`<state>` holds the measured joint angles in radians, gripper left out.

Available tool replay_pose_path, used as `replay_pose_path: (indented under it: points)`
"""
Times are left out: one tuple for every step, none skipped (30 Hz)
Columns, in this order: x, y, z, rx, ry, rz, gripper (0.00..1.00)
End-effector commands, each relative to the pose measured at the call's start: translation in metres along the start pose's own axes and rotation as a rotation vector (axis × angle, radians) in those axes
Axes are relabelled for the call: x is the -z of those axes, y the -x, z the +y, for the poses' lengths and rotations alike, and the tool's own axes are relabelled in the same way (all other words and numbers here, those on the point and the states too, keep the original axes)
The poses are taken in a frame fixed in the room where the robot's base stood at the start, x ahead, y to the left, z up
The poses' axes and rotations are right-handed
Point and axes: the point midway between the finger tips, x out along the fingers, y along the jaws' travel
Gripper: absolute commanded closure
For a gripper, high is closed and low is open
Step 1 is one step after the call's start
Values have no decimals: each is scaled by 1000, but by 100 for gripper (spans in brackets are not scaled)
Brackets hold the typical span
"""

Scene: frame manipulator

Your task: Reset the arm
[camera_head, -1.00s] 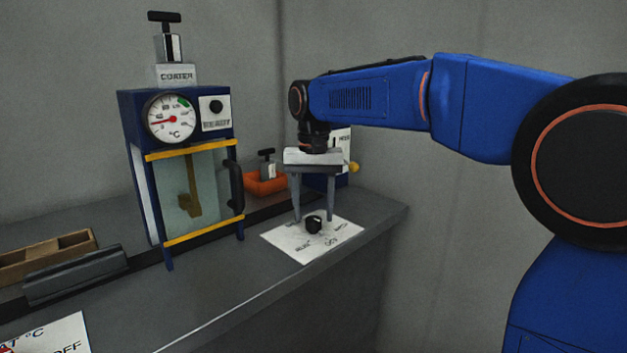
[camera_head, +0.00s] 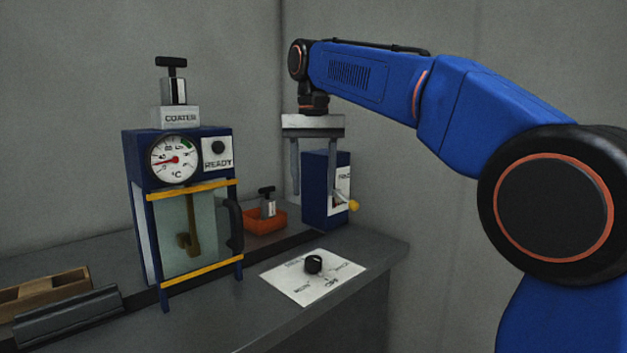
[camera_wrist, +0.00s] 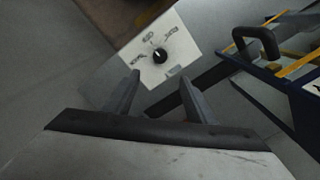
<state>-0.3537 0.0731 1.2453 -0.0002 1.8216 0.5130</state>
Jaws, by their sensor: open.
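My gripper (camera_head: 315,170) hangs from my blue arm with its two grey fingers pointing down, apart and with nothing between them. It is above the far right part of the counter. In the head view a black knob (camera_head: 313,263) on a white labelled plate (camera_head: 296,284) lies below the fingers, clear of them. In the wrist view my gripper (camera_wrist: 158,82) shows two spread fingers, and the knob (camera_wrist: 160,54) on its plate (camera_wrist: 137,55) appears beyond their tips.
A blue coater cabinet (camera_head: 140,160) with a dial and glass door stands left of the plate. Behind are an orange tray (camera_head: 262,224) with a small stamp-like item and a blue box (camera_head: 318,205) with a yellow-tipped lever. A wooden tray (camera_head: 45,290) lies at left. Walls stand behind.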

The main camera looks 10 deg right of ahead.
Motion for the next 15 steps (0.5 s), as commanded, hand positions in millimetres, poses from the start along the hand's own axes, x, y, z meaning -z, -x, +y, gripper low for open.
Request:
replay_pose_path:
  points:
    - [0,2,0,0,0,0,50]
    - [0,3,0,0,0,0,50]
    - [0,4,0,0,0,0,50]
    - [0,4,0,0,0,0,50]
    - [0,4,0,0,0,0,50]
    - [0,4,0,0,0,-1,50]
    - [0,4,0,0,0,-1,50]
    - [0,4,0,0,0,-1,50]
    - [0,4,0,0,0,-1,50]
    - [0,4,0,0,0,-1,50]
    - [0,4,0,0,0,-1,50]
    - [0,4,1,0,0,0,50]
    - [-1,3,2,1,0,1,50]
    - [-2,3,4,1,0,3,50]
    - [-4,1,7,3,1,6,50]
